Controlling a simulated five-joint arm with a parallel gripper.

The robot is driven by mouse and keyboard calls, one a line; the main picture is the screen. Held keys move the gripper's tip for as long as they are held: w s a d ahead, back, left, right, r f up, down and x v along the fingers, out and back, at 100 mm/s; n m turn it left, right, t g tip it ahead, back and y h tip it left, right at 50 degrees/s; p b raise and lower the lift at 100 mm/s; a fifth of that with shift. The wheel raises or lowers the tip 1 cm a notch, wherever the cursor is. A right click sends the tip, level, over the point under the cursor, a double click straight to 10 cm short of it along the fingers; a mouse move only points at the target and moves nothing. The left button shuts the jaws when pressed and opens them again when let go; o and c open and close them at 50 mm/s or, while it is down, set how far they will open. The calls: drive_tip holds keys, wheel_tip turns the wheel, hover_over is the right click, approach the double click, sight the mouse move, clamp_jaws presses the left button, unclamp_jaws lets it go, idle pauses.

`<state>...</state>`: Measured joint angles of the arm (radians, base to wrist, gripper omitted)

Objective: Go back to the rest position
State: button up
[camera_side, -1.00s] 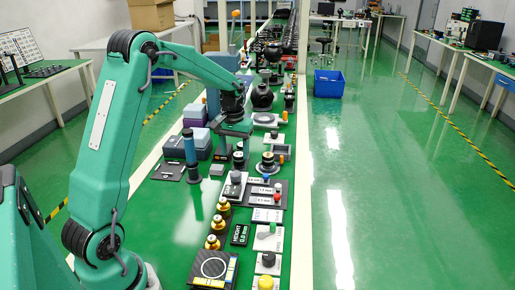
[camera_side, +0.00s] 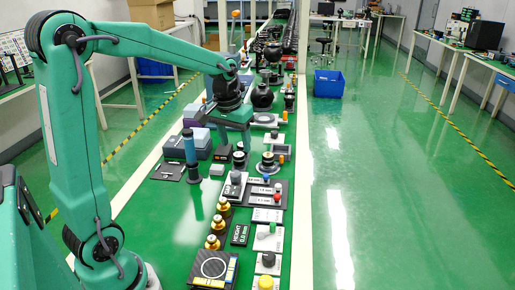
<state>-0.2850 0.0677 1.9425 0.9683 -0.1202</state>
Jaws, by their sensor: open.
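My gripper (camera_side: 235,146) hangs pointing down over the green bench (camera_side: 160,222), near the middle of the picture. Its two fingers are apart and I see nothing held between them. My green arm reaches to it from the left, with the upper link nearly upright and the forearm sloping down to the right. A dark cylinder and small blocks stand close below and around the fingers; I cannot tell whether the fingers touch any of them.
Brass weights (camera_side: 218,225), a black display (camera_side: 240,234) and a button panel (camera_side: 265,190) lie nearer. A blue bin (camera_side: 328,83) stands on the open floor at right.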

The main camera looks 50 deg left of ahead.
drive_tip(key=s+d+r+m+t, duration=0.2)
drive_tip(key=s+d, duration=0.3)
drive_tip(key=s, duration=0.3)
drive_tip(key=s+d+r+m+t, duration=0.1)
drive_tip(key=s+d+m, duration=0.1)
drive_tip(key=s+d, duration=0.4)
drive_tip(key=shift+s+d+r+m+t+h, duration=0.2)
drive_tip(key=shift+s+r+m+t+h, duration=0.15)
drive_tip(key=shift+s, duration=0.85)
